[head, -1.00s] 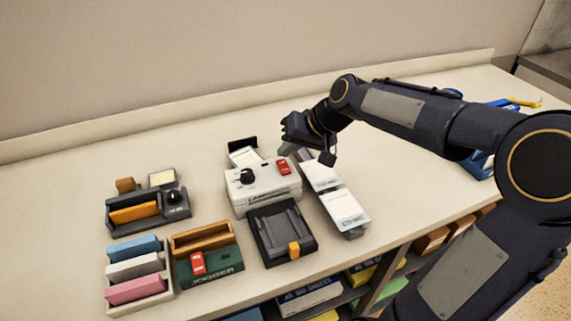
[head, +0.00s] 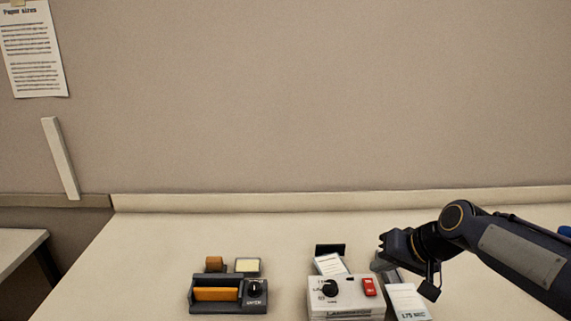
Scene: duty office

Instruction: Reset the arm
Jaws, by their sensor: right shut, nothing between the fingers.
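My right arm comes in from the right edge in the head view. Its gripper (head: 384,258) is shut and empty, just above and to the right of the white laminator-like machine (head: 350,288), which has a black knob and a red switch. A light card reading "175 MIC" (head: 408,302) lies below the gripper, cut off by the bottom edge. My left arm and gripper are not in view.
A dark grey device (head: 258,303) with an orange bar stands at the lower middle. The counter (head: 140,260) is bare at its left and back. A wall with a posted sheet (head: 33,50) rises behind. Another surface (head: 18,245) is at the far left.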

